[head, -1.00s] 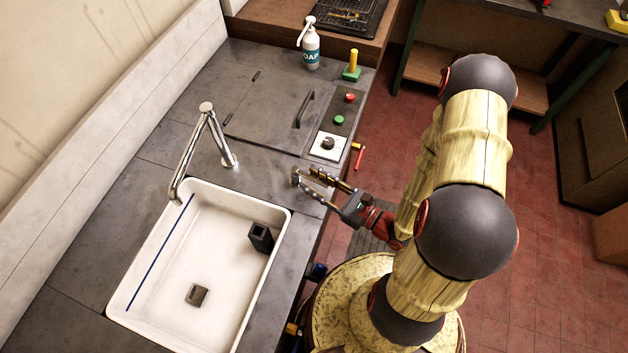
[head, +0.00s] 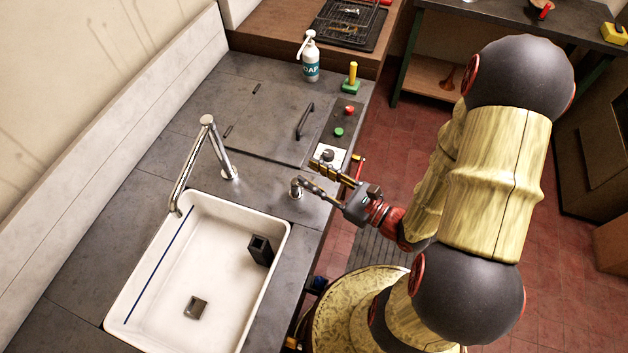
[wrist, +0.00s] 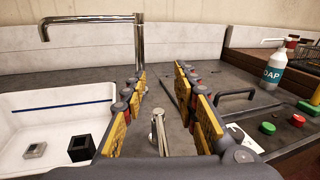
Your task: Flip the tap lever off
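The tap lever (head: 296,187) is a small chrome post with a handle on the counter beside the sink's right corner. In the wrist view the chrome lever (wrist: 158,132) stands between my fingers, low in the picture. My gripper (head: 307,172) is open and empty, its yellow-padded fingers spread over the counter close to the lever; in the wrist view the fingers (wrist: 160,85) flank it. I cannot tell whether a finger touches it. The chrome spout (head: 194,165) arches over the white sink (head: 160,285). No water stream is visible from it.
A black holder (head: 260,249) sits in the sink. A hatch handle (head: 305,120), red button (head: 349,110), green button (head: 338,132) and knob panel (head: 329,156) lie beyond my gripper. A soap bottle (head: 310,60) stands farther back. The counter between spout and lever is clear.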

